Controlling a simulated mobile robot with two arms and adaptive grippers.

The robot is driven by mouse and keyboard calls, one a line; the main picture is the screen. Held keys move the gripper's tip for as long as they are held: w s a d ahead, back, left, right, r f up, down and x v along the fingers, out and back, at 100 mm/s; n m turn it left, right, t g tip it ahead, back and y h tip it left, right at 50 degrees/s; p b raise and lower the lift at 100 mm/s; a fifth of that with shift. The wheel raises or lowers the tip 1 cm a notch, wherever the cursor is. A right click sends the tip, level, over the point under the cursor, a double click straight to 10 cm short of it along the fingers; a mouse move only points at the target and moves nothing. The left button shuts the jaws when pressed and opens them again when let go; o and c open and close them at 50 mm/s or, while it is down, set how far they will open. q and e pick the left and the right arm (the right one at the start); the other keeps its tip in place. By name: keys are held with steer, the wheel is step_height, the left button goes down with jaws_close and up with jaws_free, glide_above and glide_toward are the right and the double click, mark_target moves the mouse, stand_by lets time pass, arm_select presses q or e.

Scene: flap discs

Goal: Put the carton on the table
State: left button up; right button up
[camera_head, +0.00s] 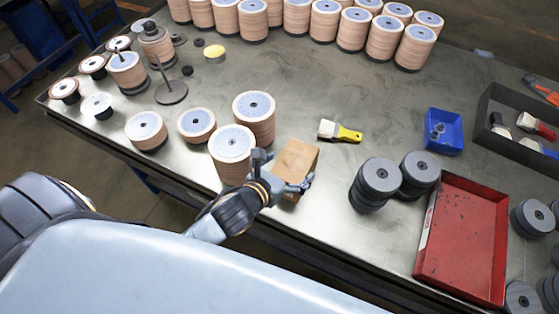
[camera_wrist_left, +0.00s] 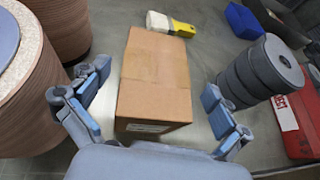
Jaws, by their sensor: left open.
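The carton (camera_head: 298,160) is a small brown cardboard box on the metal table (camera_head: 310,90), near its front edge, just right of the stacked flap discs. It also shows in the left wrist view (camera_wrist_left: 155,75), between my fingers. My left gripper (camera_head: 283,176) is open at the carton's near end. In the left wrist view the left gripper's fingers (camera_wrist_left: 158,108) stand on both sides of the carton, with gaps to it. Whether the carton's underside rests fully on the table is hidden. My right gripper is not in view.
Stacks of tan discs (camera_head: 232,145) stand close left of the carton. A brush (camera_head: 340,131) lies behind it. Grey disc stacks (camera_head: 375,180), a red tray (camera_head: 462,240) and a blue bin (camera_head: 444,130) are to the right. The table middle is clear.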

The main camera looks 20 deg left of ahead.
arm_select(q)
steer(key=b+v, duration=0.2)
steer(key=v, duration=0.9)
steer(key=shift+s, duration=0.2)
steer(key=shift+r, duration=0.1)
